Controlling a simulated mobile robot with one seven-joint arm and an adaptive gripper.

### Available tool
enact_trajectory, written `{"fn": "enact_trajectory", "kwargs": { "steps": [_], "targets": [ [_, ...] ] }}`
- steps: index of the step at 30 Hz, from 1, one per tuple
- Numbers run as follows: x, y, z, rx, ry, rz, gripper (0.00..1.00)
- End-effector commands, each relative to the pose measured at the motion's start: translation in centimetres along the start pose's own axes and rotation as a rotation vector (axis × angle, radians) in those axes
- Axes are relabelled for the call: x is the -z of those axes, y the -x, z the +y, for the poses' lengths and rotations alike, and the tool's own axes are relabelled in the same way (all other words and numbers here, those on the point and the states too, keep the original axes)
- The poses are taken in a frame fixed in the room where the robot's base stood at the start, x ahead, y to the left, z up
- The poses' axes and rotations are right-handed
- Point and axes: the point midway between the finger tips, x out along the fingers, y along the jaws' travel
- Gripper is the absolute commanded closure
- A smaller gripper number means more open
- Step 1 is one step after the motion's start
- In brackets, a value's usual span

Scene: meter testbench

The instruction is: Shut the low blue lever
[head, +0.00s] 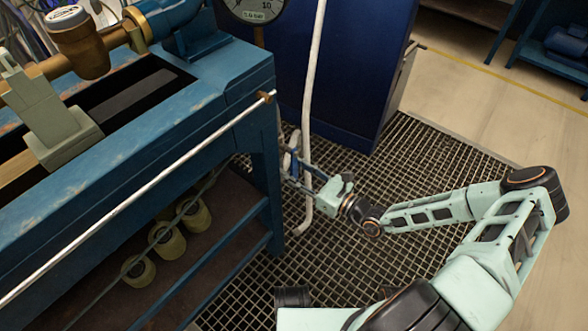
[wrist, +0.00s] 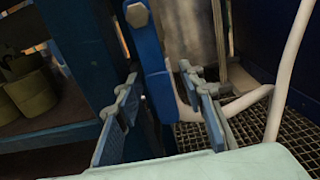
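The low blue lever (wrist: 155,62) hangs down in the middle of the wrist view, with a grey round piece at its upper end. It shows small in the head view (head: 293,147), beside the leg of the blue bench. My gripper (wrist: 159,80) is open, with one finger on each side of the lever's lower part. I see gaps between the fingers and the lever, and cannot tell whether either touches it. In the head view my gripper (head: 302,174) reaches left to the lever, and its fingertips are partly hard to make out.
A white pipe (head: 311,90) runs down just behind the lever and bends near the floor grating (head: 400,160). The blue bench (head: 225,85) with a white rail stands to the left. Several pale rolls (head: 170,242) lie on its shelf. A dark blue cabinet (head: 345,70) stands behind.

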Motion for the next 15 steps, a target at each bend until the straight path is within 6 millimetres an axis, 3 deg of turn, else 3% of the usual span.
{"fn": "enact_trajectory", "kwargs": {
  "steps": [1,9,15],
  "targets": [
    [0.0,0.01,0.0,0.0,0.0,0.0,0.68],
    [0.0,0.03,0.02,0.0,0.0,0.0,0.98],
    [0.01,0.05,0.03,-0.001,0.0,0.0,1.0]
  ]
}}
